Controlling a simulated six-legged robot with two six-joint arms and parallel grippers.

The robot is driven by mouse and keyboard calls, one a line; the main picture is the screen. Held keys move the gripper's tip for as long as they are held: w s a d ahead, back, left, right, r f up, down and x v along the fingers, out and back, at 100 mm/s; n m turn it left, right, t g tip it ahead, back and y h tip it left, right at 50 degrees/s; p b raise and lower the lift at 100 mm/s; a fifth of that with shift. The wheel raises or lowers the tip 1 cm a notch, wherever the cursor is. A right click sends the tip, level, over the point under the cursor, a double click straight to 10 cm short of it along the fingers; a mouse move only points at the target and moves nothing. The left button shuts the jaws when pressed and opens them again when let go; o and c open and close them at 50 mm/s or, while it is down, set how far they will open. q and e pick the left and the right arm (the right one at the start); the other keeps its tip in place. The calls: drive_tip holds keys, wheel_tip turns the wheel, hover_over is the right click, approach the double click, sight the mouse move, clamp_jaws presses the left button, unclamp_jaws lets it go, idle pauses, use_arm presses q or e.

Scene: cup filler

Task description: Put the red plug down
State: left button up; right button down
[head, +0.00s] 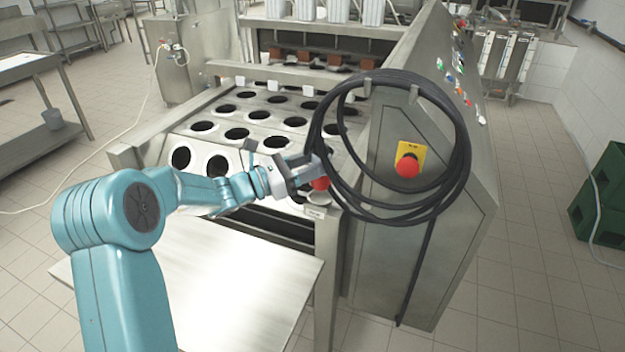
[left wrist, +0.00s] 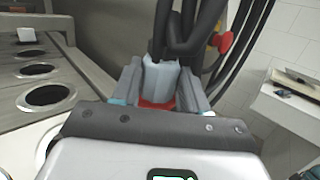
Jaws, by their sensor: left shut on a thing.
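My left gripper (head: 300,178) reaches in from the left to the front right corner of the cup filler, beside the looped black cable. It is shut on the red plug (head: 320,183), whose red part shows just past the fingers. In the left wrist view, the two fingers of my left gripper (left wrist: 160,88) stand on either side of a pale grey body with a red part (left wrist: 157,104) below it. Black cable rises behind that body. Whether the plug touches anything beneath it, I cannot tell. My right gripper is not in view.
The black cable coil (head: 462,165) hangs on the machine's side, around a red emergency button (head: 408,166) on a yellow plate. Rows of round holes fill the machine deck (head: 215,112). A bare metal table (head: 235,290) is in front. Green crates (head: 605,195) stand at the right.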

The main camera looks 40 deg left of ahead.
sight(312, 182)
use_arm(q)
wheel_tip(312, 182, down, 4)
drive_tip(key=shift+f, duration=0.2)
drive_tip(key=shift+f+b, duration=0.3)
drive_tip(key=shift+b, duration=0.05)
drive_tip(key=o, duration=0.9)
drive_tip(key=shift+f, duration=0.1)
drive_tip(key=shift+c, duration=0.2)
drive_tip(key=o, duration=0.4)
